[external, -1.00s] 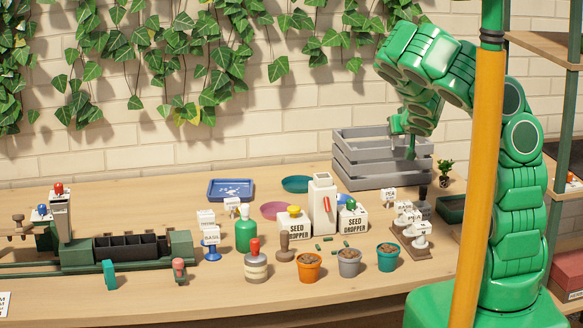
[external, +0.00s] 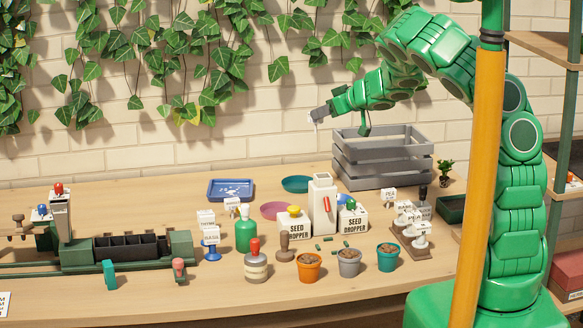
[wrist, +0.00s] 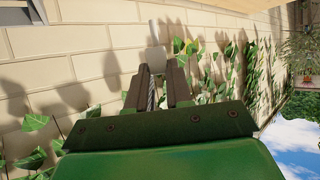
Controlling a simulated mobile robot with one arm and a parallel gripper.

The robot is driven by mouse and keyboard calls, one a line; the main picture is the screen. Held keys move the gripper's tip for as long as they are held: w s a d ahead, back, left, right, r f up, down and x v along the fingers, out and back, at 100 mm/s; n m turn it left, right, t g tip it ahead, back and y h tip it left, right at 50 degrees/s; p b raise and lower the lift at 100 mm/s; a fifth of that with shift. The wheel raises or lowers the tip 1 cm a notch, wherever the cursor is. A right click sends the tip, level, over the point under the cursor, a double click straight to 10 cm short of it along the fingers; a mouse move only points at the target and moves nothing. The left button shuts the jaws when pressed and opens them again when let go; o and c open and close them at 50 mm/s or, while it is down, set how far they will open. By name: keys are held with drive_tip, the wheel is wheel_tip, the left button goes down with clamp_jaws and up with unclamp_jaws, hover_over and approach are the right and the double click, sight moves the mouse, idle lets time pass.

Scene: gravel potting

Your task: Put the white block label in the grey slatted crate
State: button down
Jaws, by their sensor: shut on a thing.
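The grey slatted crate (external: 380,165) stands at the back right of the table, its inside mostly hidden. My gripper (external: 317,115) is raised above and to the left of the crate, pointing left, near the brick wall. It is shut on a small pale block, which looks like the white block label (wrist: 155,60). In the wrist view, the label sticks out beyond the two dark fingers of my gripper (wrist: 156,82), with a thin stem at its far end. In the external view, only a small white bit shows at the fingertips.
White labels (external: 388,195) and (external: 207,235) stand on the table. A white bottle (external: 322,205), seed hoppers (external: 295,224), a green bottle (external: 246,235) and small pots (external: 349,262) crowd the middle. A blue tray (external: 231,197) lies behind. Ivy (external: 210,60) hangs on the wall.

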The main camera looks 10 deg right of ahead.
drive_tip(key=s+a+f+n+g+y, duration=0.1)
drive_tip(key=s+a+n+g+y, duration=0.1)
drive_tip(key=s+a+n+g, duration=0.45)
drive_tip(key=s+a+n+g+y, duration=0.3)
drive_tip(key=a, duration=0.7)
drive_tip(key=shift+n, duration=0.25)
drive_tip(key=shift+s+f, duration=0.15)
drive_tip(key=shift+f, duration=2.85)
drive_tip(key=shift+s+f, duration=0.15)
drive_tip(key=shift+f, duration=2.8)
drive_tip(key=shift+s+f, duration=0.15)
drive_tip(key=shift+f, duration=2.85)
drive_tip(key=c, duration=1)
unclamp_jaws()
drive_tip(key=shift+f, duration=0.1)
drive_tip(key=shift+c, duration=0.2)
